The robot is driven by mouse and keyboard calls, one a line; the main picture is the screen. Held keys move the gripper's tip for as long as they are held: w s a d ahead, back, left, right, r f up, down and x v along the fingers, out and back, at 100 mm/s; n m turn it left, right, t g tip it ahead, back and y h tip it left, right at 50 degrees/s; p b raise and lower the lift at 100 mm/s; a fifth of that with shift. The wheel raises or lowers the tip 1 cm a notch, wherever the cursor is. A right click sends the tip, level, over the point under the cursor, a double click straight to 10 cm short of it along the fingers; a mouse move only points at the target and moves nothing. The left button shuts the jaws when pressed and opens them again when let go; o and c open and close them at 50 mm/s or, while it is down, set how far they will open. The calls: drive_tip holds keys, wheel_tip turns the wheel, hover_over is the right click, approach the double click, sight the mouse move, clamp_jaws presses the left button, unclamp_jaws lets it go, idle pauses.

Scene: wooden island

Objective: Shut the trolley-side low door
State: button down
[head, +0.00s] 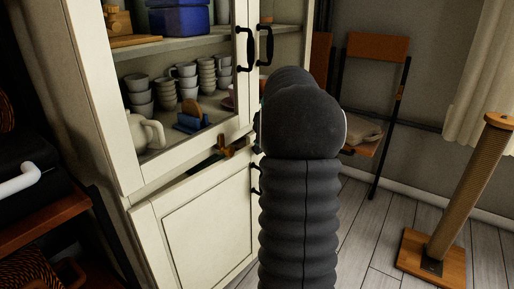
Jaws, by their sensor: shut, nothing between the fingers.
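The cream cabinet (105,110) stands at the left and centre of the head view. Its low door on the trolley side (205,235) is a cream panel at the lower left. It appears to stand ajar, with a dark gap above its top edge where some brown items show. A black handle (255,180) is by the right edge of this door, partly behind my arm. My dark ribbed arm rises through the middle of the view and covers the area to the right of the door. My gripper is hidden behind the arm.
A dark trolley with a wooden shelf (45,220) stands close at the left. Cups and a teapot (145,132) sit inside the upper cabinet. A folding chair (375,48) and a scratching post (465,190) are at the right. Some floor between is clear.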

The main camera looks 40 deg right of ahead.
drive_tip(key=shift+w+a, duration=0.25)
drive_tip(key=shift+a, duration=0.05)
